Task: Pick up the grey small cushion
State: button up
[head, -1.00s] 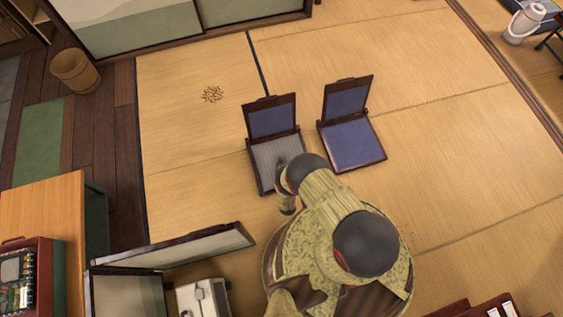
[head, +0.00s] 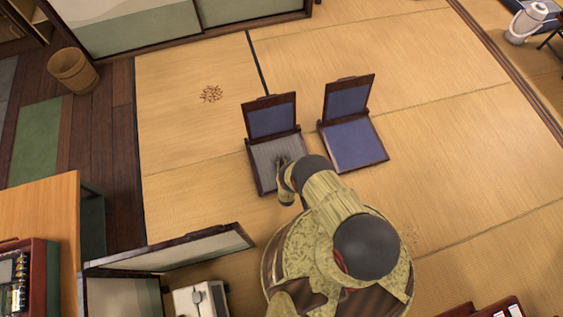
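The grey small cushion (head: 268,155) lies on the seat of the left legless chair (head: 271,118), which has a dark wood frame and a blue back. My gripper (head: 281,161) is over the right part of the cushion, small and partly hidden by my own arm. I cannot tell whether its fingers are apart or closed, or whether they touch the cushion. The cushion's lower right part is hidden behind my arm.
A second legless chair (head: 350,130) with a blue seat cushion stands close on the right. Tatami around both chairs is mostly clear. A low folding screen (head: 180,250) and a wooden counter (head: 38,215) are at the lower left. A basket (head: 73,71) stands at the upper left.

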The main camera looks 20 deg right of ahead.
grip_shut()
dwell(0.7)
